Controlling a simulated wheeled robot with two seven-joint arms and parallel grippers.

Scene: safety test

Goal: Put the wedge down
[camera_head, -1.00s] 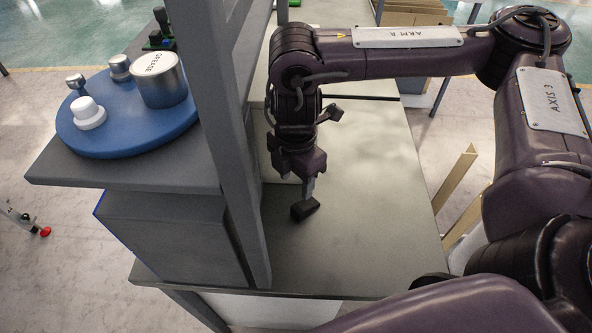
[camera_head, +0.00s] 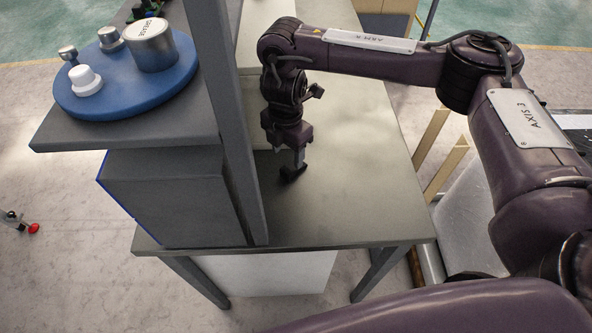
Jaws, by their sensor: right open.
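The wedge (camera_head: 291,174) is a small dark block at the lower end of my right gripper, over the grey workbench (camera_head: 350,205). My right gripper (camera_head: 297,163) points down with its jaws open. Its grey finger overlaps the top of the wedge in this view, and I cannot tell whether they touch. The wedge looks tilted and seems at or very near the bench top; any gap beneath it is too small to make out. My left gripper is out of view.
A grey upright post (camera_head: 228,130) stands close left of my right gripper. Left of it, a shelf (camera_head: 62,130) carries a blue round tray (camera_head: 150,97) with a grease tin (camera_head: 152,47) and small knobs. A dark box (camera_head: 170,195) sits below. The bench's right side is clear.

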